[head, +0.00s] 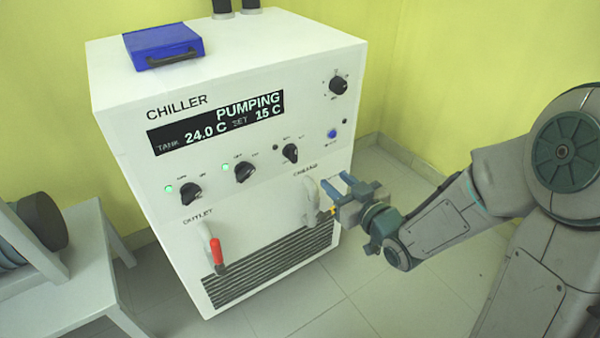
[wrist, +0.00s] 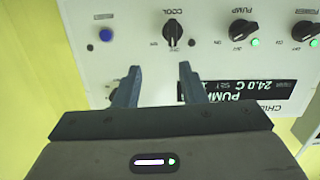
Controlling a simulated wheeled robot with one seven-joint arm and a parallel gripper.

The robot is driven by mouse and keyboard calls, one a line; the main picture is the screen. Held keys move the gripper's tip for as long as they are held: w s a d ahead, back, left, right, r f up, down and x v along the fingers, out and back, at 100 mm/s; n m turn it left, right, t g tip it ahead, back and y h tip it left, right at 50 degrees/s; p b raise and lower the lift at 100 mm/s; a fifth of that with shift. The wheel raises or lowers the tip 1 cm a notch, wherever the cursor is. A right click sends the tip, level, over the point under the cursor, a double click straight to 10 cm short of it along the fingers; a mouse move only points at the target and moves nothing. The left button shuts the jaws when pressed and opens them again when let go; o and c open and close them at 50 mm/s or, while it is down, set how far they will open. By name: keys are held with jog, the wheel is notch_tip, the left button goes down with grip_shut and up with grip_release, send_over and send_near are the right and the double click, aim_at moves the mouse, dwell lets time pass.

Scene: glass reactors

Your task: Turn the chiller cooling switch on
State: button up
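The white chiller (head: 250,60) stands by the wall. Its display (head: 216,122) reads PUMPING, tank 24.0 C, set 15 C. The black cooling switch (head: 290,153) is the rightmost of three knobs in a row, and the light beside it is dark. In the wrist view, which is upside down, the knob labelled COOL (wrist: 172,30) lies beyond the fingertips, its pointer roughly vertical. My gripper (head: 333,182) is open and empty, in front of the chiller's right part, below and right of the knob. Its spread fingers (wrist: 160,67) show apart from the knob.
The pump knob (head: 244,171) and power knob (head: 190,194) sit left of it, with green lights lit. A blue button (head: 332,134) and another dial (head: 338,85) are at right. A red-handled outlet valve (head: 217,252) juts out below. A second valve (head: 309,196) is near my gripper.

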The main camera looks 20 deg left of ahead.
aim_at(296, 152)
jog(key=shift+y, duration=0.9)
jog(key=b+x, duration=0.1)
jog(key=x, duration=0.3)
jog(key=b+x, duration=0.1)
jog(key=x, duration=0.4)
jog(key=s+b+x, duration=0.1)
jog(key=x, duration=0.4)
jog(key=shift+w+a+f, duration=0.1)
jog(key=shift+a+f, duration=0.25)
jog(key=shift+a, duration=0.2)
grip_shut()
